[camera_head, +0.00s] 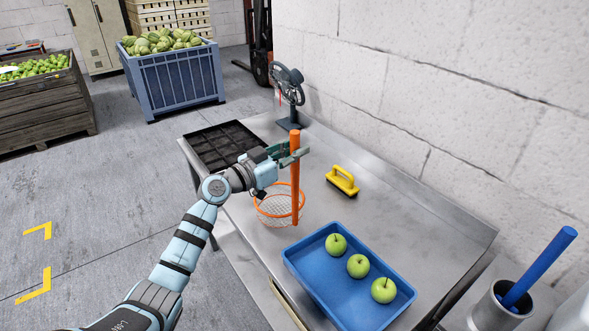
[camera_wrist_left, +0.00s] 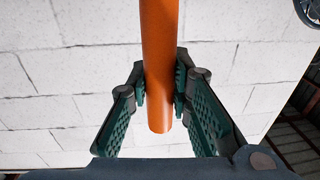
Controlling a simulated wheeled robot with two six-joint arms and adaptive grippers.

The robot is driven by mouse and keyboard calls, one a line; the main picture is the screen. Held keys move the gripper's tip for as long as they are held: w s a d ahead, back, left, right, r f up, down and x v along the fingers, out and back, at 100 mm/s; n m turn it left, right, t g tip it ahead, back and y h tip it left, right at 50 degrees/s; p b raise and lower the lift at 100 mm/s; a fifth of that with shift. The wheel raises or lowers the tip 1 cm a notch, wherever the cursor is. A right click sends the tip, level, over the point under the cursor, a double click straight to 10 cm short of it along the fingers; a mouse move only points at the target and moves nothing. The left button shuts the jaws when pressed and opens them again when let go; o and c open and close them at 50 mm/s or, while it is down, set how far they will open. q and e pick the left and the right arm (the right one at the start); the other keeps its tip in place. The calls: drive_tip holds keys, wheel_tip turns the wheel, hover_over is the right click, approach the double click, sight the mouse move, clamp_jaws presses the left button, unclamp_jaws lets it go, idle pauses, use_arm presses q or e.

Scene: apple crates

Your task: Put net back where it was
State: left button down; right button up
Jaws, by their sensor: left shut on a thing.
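The net has an orange handle (camera_head: 295,170) and an orange hoop with mesh (camera_head: 279,206). My left gripper (camera_head: 292,154) is shut on the handle near its top end. The handle stands about upright with the hoop at the bottom, over the steel table (camera_head: 420,222); I cannot tell whether the hoop touches the table. In the left wrist view the handle (camera_wrist_left: 160,60) runs between both fingers of the gripper (camera_wrist_left: 160,88). A grey bin (camera_head: 498,308) at the lower right holds a blue handle (camera_head: 540,267). My right gripper is out of view.
A blue tray (camera_head: 302,280) with three green apples (camera_head: 357,266) lies at the table's front. A yellow brush (camera_head: 342,181) lies right of the net. A black tray (camera_head: 222,146) and a dark device (camera_head: 288,90) are at the far end. The table's right part is clear.

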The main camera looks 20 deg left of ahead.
use_arm(q)
wheel_tip(320, 180, down, 3)
drive_tip(key=shift+s+f+b, duration=0.1)
drive_tip(key=shift+s+b, duration=0.05)
drive_tip(key=shift+b, duration=0.5)
drive_tip(key=shift+r, duration=0.25)
drive_tip(key=c, duration=1.5)
unclamp_jaws()
drive_tip(key=shift+f, duration=0.15)
drive_tip(key=shift+o, duration=0.2)
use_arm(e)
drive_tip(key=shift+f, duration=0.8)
use_arm(q)
drive_tip(key=p+v, duration=0.2)
drive_tip(key=v, duration=0.4)
approach(295, 169)
drive_tip(key=shift+s+a+r+b, duration=0.25)
drive_tip(key=shift+a+r, duration=0.1)
drive_tip(key=shift+r, duration=0.15)
drive_tip(key=shift+s+a+r+b, duration=0.2)
drive_tip(key=shift+s+a+r, duration=0.1)
drive_tip(key=shift+r, duration=0.2)
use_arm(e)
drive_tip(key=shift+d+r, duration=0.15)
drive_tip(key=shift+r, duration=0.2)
use_arm(q)
drive_tip(key=shift+w, duration=0.1)
